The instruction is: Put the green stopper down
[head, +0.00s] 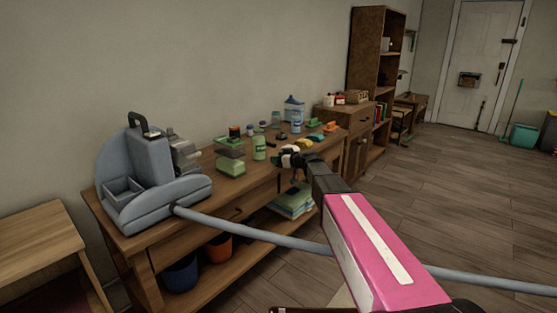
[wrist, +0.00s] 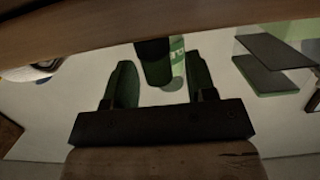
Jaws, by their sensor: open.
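My gripper (head: 292,158) is at the front edge of the wooden workbench (head: 222,213) in the head view. In the wrist view its two dark green fingers (wrist: 160,75) are apart. A dark green cylinder (wrist: 153,62) shows between and just beyond the fingertips; it may be the green stopper, but I cannot tell for sure. I cannot tell whether it touches a finger. A light green labelled bottle (wrist: 178,55) is right beside it. In the head view no stopper can be told apart from the small items on the bench.
A grey-blue machine (head: 150,170) stands at the bench's left end, its hose crossing the front. A green bottle (head: 259,148), a green box (head: 231,163), a blue-white jug (head: 293,107) and several small parts crowd the bench. Floor (head: 470,180) at right is clear.

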